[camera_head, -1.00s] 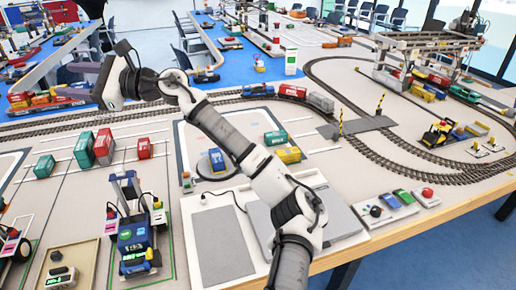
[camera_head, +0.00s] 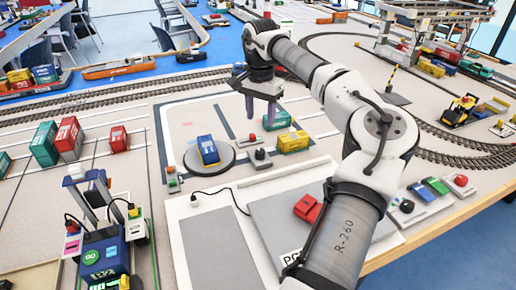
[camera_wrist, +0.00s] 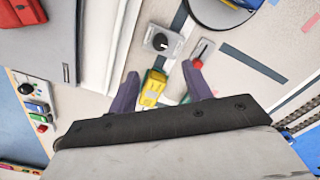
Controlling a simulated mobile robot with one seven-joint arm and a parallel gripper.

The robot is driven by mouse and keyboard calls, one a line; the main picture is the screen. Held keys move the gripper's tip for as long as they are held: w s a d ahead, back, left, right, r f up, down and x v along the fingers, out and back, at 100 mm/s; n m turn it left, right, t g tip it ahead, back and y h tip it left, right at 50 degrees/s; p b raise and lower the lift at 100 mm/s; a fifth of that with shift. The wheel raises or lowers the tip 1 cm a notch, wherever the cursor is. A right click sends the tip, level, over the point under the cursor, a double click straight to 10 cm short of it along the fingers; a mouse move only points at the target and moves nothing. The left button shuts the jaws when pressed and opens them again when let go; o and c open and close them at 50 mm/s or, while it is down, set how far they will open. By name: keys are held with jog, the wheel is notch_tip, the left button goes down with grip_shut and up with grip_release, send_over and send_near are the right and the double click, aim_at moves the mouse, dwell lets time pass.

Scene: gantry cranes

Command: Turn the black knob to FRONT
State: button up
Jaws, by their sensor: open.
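A black knob (camera_head: 260,154) on a small grey plate stands right of the round turntable (camera_head: 194,161). It also shows in the wrist view (camera_wrist: 160,41), upper middle, with a light pointer mark. Its label is too small to read. A second black knob (camera_head: 406,206) sits on the control panel at the right and shows at the left of the wrist view (camera_wrist: 26,88). My gripper (camera_head: 261,117) is open and empty, with purple fingers pointing down above the board near the first knob. In the wrist view the first knob lies beyond the fingertips (camera_wrist: 160,71).
A red-marked lever plate (camera_wrist: 202,49) is beside the first knob. A yellow container (camera_head: 292,141) and a green container (camera_head: 277,120) stand close by. A red block (camera_head: 308,208) lies on the grey pad.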

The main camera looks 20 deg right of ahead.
aim_at(260, 151)
notch_tip(260, 151, down, 12)
jog(key=shift+a+f+p, duration=0.1)
jog(key=shift+p, duration=0.3)
jog(key=c, duration=1)
jog(key=shift+o, duration=0.2)
